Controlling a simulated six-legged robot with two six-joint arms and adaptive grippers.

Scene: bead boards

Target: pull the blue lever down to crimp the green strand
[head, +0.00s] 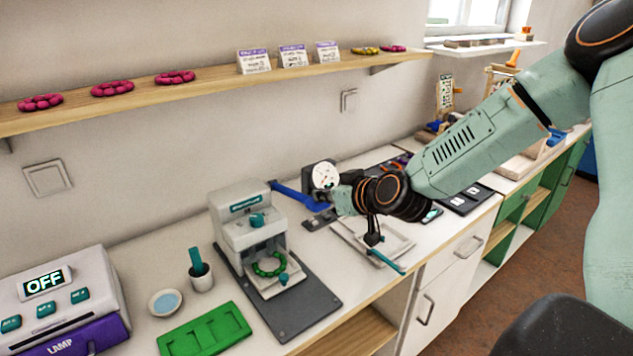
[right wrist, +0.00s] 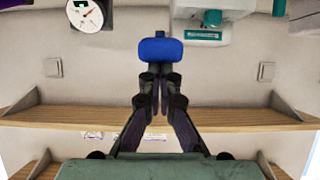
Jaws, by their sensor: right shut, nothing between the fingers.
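The grey-white press (head: 245,222) stands on a dark base plate on the counter. Its blue lever (head: 298,195) sticks out to the right and slopes slightly down toward its end. The green strand (head: 268,265) lies curled in a ring on the press's front platform. My right gripper (head: 338,201) is shut and empty at the lever's free end. In the right wrist view, the lever's blue end (right wrist: 161,50) is just beyond the closed fingertips (right wrist: 160,76); I cannot tell whether they touch. My left gripper is out of view.
A round gauge (head: 325,175) stands close behind my right gripper. A pale tray (head: 375,240) lies below my right wrist. A green tray (head: 205,332), small bowl (head: 165,302), cup (head: 201,278) and lamp box (head: 62,300) stand left of the press. A shelf (head: 210,93) runs above.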

